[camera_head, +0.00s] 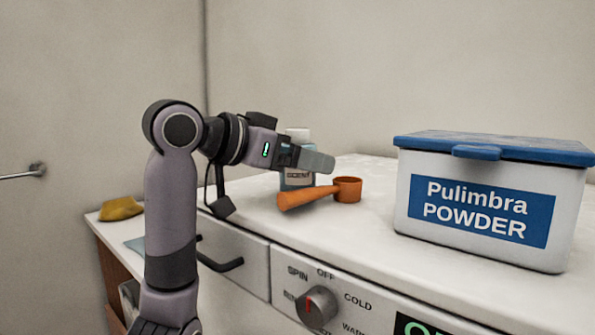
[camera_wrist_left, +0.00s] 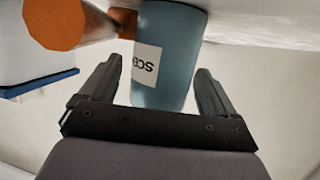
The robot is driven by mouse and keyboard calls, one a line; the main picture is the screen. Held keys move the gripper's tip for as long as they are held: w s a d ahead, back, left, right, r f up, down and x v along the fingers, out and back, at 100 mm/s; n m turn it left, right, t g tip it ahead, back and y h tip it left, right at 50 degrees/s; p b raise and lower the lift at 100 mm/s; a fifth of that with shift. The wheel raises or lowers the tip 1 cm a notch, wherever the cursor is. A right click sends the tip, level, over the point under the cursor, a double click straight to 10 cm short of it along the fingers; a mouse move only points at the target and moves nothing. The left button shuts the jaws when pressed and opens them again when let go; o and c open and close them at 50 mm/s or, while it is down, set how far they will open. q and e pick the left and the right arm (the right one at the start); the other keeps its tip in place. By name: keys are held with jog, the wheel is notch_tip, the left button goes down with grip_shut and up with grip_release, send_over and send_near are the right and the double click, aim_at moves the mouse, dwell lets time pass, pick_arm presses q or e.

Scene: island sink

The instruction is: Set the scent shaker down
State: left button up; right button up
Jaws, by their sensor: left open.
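The scent shaker (camera_head: 299,180) is a blue-grey bottle with a pale label and a whitish top. It appears to stand upright on the white machine top (camera_head: 365,220), behind the orange scoop. My left gripper (camera_head: 316,161) reaches in from the left and hides part of the shaker. In the left wrist view, which looks upside down, the shaker (camera_wrist_left: 168,50) is between the two spread fingers, with gaps visible beside it. The left gripper is open. My right gripper is out of view.
An orange scoop (camera_head: 347,189) lies just in front of and beside the shaker. A white Pulimbra powder box (camera_head: 415,225) with a blue lid stands to the right. A control knob (camera_head: 316,306) and a drawer handle are on the machine front. A yellow cloth-like item (camera_head: 120,208) lies at left.

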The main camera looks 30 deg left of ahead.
pick_arm(q)
jog(key=c, duration=1.2)
jog(key=shift+r+p, duration=0.7)
jog(key=shift+c, duration=0.2)
jog(key=shift+r+p, duration=0.35)
notch_tip(320, 180, up, 10)
jog(key=p, duration=1)
notch_tip(320, 180, up, 8)
jog(key=shift+s, duration=0.1)
